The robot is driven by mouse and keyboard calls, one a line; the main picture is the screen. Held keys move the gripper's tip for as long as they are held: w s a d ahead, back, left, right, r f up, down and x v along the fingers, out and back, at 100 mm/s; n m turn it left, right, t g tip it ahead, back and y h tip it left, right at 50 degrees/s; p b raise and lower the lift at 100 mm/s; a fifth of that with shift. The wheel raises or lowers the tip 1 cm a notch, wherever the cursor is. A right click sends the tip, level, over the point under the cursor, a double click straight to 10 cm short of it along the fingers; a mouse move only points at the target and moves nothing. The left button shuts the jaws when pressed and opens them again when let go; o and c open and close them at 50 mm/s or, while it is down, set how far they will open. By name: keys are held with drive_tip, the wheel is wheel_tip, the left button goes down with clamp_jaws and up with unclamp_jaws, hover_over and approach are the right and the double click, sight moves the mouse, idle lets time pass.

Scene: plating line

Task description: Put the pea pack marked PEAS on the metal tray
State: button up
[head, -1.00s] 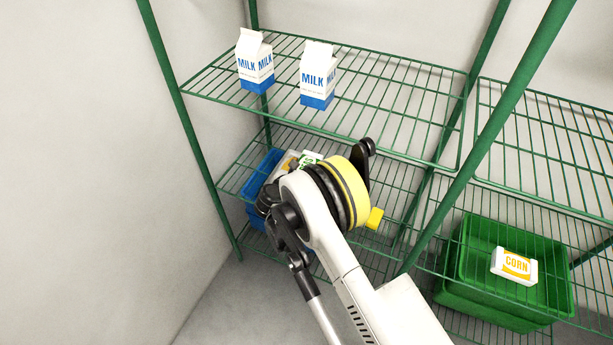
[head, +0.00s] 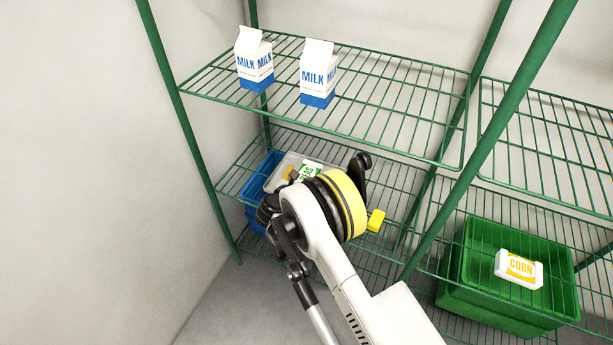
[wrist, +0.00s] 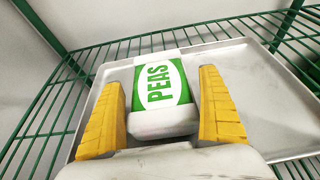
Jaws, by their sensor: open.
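The pea pack (wrist: 160,92), white and green with PEAS on its label, lies flat on the grey metal tray (wrist: 82,146) in the wrist view. My gripper (wrist: 160,78) is open, its yellow fingers on either side of the pack, very close to it. I cannot tell whether they touch it. In the head view the pea pack (head: 311,170) shows on the metal tray (head: 287,163) on the lower shelf. My arm hides part of the tray there.
A blue crate (head: 256,178) stands at the tray's left. Two milk cartons (head: 255,60) (head: 318,75) stand on the wire shelf above. A green crate (head: 470,285) with a corn pack (head: 519,268) is at the right. A green post (head: 480,150) rises between the shelves.

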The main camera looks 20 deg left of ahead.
drive_tip(key=p+v, duration=0.4)
drive_tip(key=v, duration=0.8)
